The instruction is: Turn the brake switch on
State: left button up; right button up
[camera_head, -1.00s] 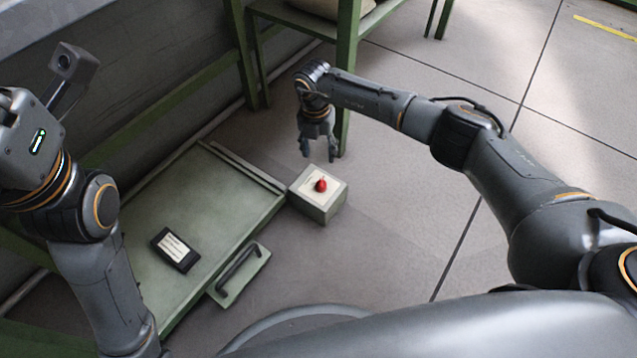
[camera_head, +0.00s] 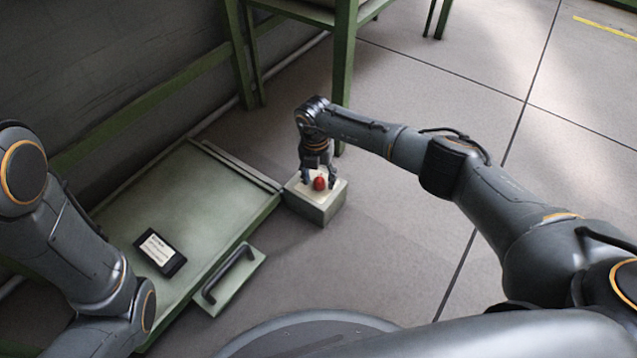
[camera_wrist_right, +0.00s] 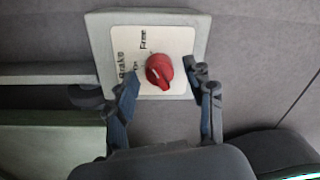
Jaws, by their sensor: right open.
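The brake switch is a red knob (camera_head: 320,183) on a pale plate on top of a small grey-green box (camera_head: 318,209). In the right wrist view the red knob (camera_wrist_right: 159,70) shows a light pointer mark, and the plate (camera_wrist_right: 140,40) carries printed words, among them "Brake" and "Free".
A green bench panel (camera_head: 190,215) with a dark labelled device (camera_head: 160,252) and a handle (camera_head: 230,272) lies left of the box. A green table leg (camera_head: 344,70) stands behind my right gripper. The floor to the right is clear.

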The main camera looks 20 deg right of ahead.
jog(key=shift+f, duration=0.15)
grip_shut()
